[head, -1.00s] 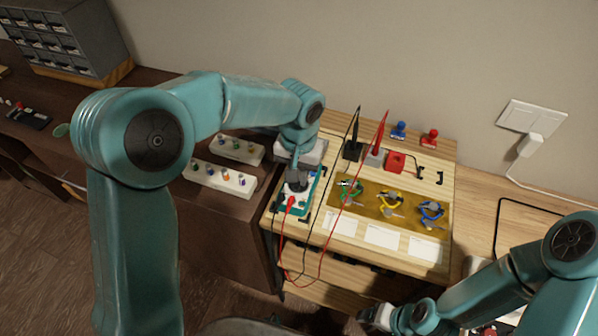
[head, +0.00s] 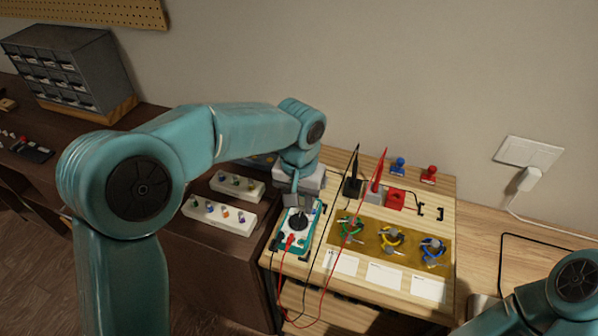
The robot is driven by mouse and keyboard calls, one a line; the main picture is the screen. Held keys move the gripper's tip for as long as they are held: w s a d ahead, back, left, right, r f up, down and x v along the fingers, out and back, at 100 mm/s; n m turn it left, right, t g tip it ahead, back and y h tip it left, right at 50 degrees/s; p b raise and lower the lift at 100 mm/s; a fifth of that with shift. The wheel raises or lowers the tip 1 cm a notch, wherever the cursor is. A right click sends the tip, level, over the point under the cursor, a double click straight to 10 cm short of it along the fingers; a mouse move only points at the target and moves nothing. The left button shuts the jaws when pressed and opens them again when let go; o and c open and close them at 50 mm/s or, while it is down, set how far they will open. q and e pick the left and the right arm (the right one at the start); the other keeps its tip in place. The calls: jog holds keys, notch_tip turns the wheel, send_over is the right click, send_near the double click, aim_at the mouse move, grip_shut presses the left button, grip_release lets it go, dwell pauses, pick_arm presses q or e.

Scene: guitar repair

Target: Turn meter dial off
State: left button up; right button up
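The meter (head: 309,236) is a teal-edged box with a white face, lying on the left part of the wooden bench board. Its round black dial (head: 298,222) shows in the middle of the face. I cannot read the dial's pointer position. Red and black leads plug into its near end. My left gripper (head: 295,203) points down over the far end of the meter, just behind the dial in the picture, and appears apart from it. Its finger gap is too small to make out. My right arm shows only at the lower right; its gripper is out of frame.
Black and red probes (head: 378,172) stand upright right of the meter, their leads looping over the front edge. A mustard mat (head: 368,240) holds coloured clamps, with white cards (head: 385,276) in front. White racks (head: 220,214) of small knobs stand left.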

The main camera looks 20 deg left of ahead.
aim_at(299, 217)
pick_arm(q)
notch_tip(299, 217, up, 12)
jog(key=shift+p, duration=0.3)
jog(key=shift+s, duration=0.1)
dwell(0.3)
